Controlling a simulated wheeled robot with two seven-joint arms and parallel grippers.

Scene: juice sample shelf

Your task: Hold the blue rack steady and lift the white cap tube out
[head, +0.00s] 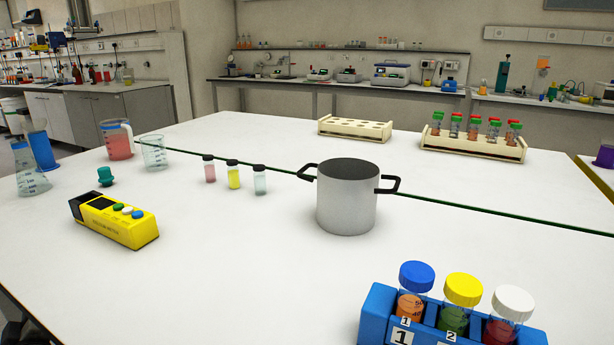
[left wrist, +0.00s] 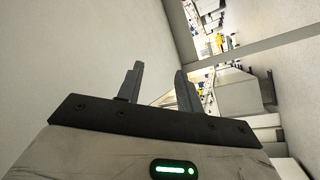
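A blue rack (head: 372,318) stands at the front right of the table in the head view, cut off by the bottom edge. It holds three tubes upright. The white cap tube (head: 513,303) is on the right, with red liquid. The yellow cap tube (head: 461,292), with green liquid, is in the middle. The blue cap tube (head: 415,280), with orange liquid, is on the left. My left gripper (left wrist: 158,85) shows in the left wrist view, open and empty, with its fingers apart, away from the rack. My right gripper is in no view.
A pot (head: 347,205) stands mid-table behind the rack. A yellow meter (head: 115,221) lies at left near several small bottles and beakers. A tube rack (head: 440,140) and an empty cream rack (head: 340,122) stand at the back. The front middle is clear.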

